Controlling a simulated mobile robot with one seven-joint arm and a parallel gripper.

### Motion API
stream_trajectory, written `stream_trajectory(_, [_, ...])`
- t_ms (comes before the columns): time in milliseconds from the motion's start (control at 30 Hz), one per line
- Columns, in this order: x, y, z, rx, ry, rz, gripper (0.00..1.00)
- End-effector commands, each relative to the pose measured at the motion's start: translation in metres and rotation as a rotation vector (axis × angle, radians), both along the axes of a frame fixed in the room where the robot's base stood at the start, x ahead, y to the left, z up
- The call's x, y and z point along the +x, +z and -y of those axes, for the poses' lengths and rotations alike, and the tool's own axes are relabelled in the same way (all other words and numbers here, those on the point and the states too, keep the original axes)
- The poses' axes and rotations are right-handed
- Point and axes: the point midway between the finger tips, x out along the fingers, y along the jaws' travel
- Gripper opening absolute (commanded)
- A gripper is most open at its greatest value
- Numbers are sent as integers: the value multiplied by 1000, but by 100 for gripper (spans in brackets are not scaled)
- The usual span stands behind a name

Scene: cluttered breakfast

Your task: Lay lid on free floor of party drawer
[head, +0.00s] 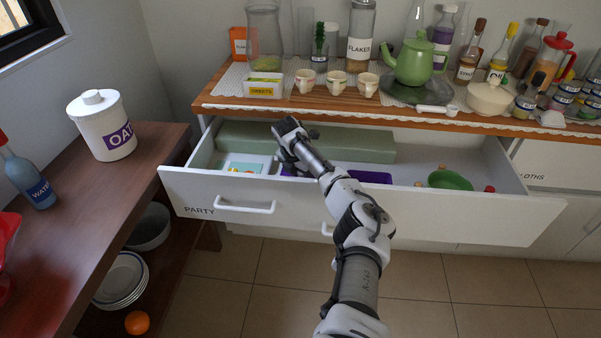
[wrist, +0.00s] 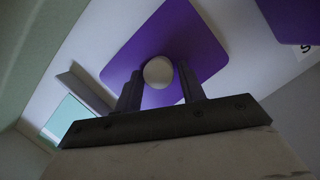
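The lid, a flat purple plate with a round pale knob, fills the middle of the wrist view (wrist: 195,50). My gripper (wrist: 160,80) has its two dark fingers on either side of the knob, seemingly closed on it. In the head view my gripper (head: 287,160) points down inside the open PARTY drawer (head: 320,199), at its left-middle part. Only a sliver of purple shows beneath it there. The lid's exact height above the drawer floor cannot be told.
A second purple thing (head: 370,177) lies right of my gripper, behind the drawer front. A long green box (head: 350,146) lies along the back. A pale blue item (head: 243,163) is at the left, a green bowl (head: 449,181) at the right. The crowded counter overhangs behind.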

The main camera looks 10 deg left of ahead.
Motion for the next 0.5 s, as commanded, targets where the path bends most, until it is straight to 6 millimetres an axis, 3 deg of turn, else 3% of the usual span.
stream_trajectory(100, [0, 0, 0, 0, 0, 0, 51])
stream_trajectory(333, [0, 1, 0, 0, 0, 0, 51])
stream_trajectory(500, [-2, 14, -2, 2, 3, 2, 51])
